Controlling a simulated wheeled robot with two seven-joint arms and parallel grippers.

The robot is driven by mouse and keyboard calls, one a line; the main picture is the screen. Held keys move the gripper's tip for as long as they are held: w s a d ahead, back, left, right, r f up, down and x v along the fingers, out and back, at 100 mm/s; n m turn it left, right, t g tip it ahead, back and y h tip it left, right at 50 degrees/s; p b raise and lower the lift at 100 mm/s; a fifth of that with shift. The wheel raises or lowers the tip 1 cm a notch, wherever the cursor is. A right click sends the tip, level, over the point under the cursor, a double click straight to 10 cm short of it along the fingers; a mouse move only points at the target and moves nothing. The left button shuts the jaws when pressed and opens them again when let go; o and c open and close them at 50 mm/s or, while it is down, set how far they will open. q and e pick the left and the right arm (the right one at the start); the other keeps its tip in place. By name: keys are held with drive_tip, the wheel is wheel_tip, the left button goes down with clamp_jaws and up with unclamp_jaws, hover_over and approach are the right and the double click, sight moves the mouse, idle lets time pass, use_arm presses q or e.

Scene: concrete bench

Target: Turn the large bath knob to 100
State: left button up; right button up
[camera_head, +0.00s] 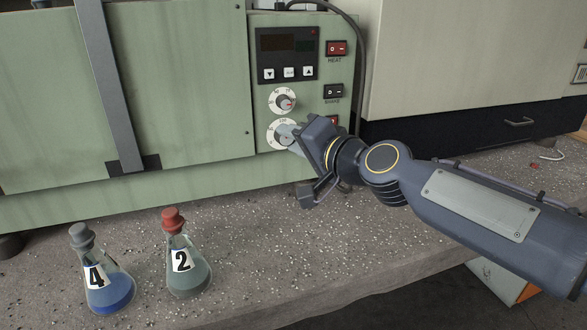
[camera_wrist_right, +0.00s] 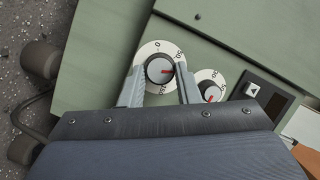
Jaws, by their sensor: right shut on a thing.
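The large bath knob (camera_head: 283,135) is a grey knob on a white numbered dial, low on the green bath's control panel. My right gripper (camera_head: 290,133) reaches it from the right and partly covers it in the head view. In the right wrist view, the two fingers of my right gripper (camera_wrist_right: 159,71) stand on either side of the large knob (camera_wrist_right: 157,71), shut on it. My left gripper is not in view.
A smaller knob (camera_head: 284,102) sits just above the large one, with a red mark. Switches labelled HEAT (camera_head: 336,48) and SHAKE (camera_head: 333,91) are to the right. A blue flask 4 (camera_head: 110,289) and a flask 2 (camera_head: 188,278) stand on the bench, left of my arm.

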drive_tip(key=m+b, duration=0.1)
drive_tip(key=b, duration=0.1)
drive_tip(key=m+y+b, duration=0.1)
drive_tip(key=b, duration=0.1)
drive_tip(key=shift+f+t, duration=0.4)
use_arm(q)
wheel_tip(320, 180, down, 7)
drive_tip(key=b, duration=0.1)
drive_tip(key=shift+b, duration=0.3)
use_arm(e)
drive_tip(key=shift+r+m, duration=0.15)
drive_tip(key=shift+m, duration=0.55)
drive_tip(key=o, duration=1)
drive_tip(key=shift+c, duration=0.2)
